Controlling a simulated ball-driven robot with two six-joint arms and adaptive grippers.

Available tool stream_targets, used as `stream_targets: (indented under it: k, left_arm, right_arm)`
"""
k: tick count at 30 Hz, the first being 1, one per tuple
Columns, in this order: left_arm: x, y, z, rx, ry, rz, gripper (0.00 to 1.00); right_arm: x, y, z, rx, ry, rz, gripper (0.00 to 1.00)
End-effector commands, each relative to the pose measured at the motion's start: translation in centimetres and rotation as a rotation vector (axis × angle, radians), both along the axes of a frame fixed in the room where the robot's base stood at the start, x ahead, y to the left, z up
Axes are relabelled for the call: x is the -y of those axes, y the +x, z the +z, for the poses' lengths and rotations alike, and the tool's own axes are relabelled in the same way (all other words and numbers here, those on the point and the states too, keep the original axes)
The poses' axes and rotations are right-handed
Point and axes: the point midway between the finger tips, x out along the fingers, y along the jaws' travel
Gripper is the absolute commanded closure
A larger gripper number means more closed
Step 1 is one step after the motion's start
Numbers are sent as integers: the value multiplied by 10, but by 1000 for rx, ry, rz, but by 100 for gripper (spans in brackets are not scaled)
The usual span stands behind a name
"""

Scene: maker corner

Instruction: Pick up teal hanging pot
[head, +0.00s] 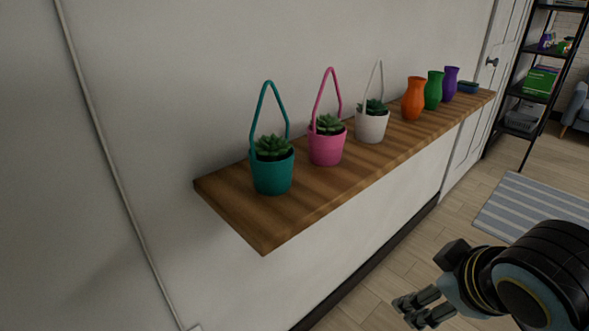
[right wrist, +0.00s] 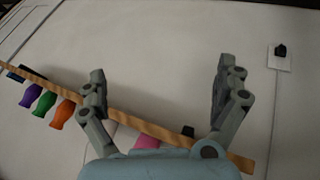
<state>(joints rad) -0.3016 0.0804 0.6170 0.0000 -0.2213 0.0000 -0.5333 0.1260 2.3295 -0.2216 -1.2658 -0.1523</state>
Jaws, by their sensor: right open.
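The teal hanging pot (head: 272,173) stands upright on the near end of a wooden wall shelf (head: 225,205). It holds a green succulent and has a tall teal loop handle rising above it. My right gripper (head: 418,312) is at the lower right of the head view, in front of the shelf, below it in the picture and well apart from the pot. In the right wrist view, the fingers of my right gripper (right wrist: 158,78) are spread with nothing between them. I cannot make out the teal pot there. My left gripper is not in view.
A pink hanging pot (head: 326,147) stands close beside the teal one, then a white hanging pot (head: 371,126). Orange (head: 413,100), green (head: 433,92) and purple (head: 451,84) vases stand farther along. A black rack (head: 529,97) and striped rug (head: 530,205) are at right.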

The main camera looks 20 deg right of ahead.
Motion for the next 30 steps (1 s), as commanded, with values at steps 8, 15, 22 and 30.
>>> stream_targets:
  k: [8, 15, 22, 30]
  left_arm:
    - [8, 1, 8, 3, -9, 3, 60]
    - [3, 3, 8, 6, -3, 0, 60]
    - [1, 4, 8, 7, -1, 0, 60]
    - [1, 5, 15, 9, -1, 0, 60]
  right_arm:
    - [43, 87, 114, 319, -707, 342, 0]
    - [-18, 147, 185, 443, -1621, 871, 0]
    - [-102, 161, 153, 418, -2302, 1397, 0]
    - [-131, 182, 134, 405, -2464, 1556, 0]
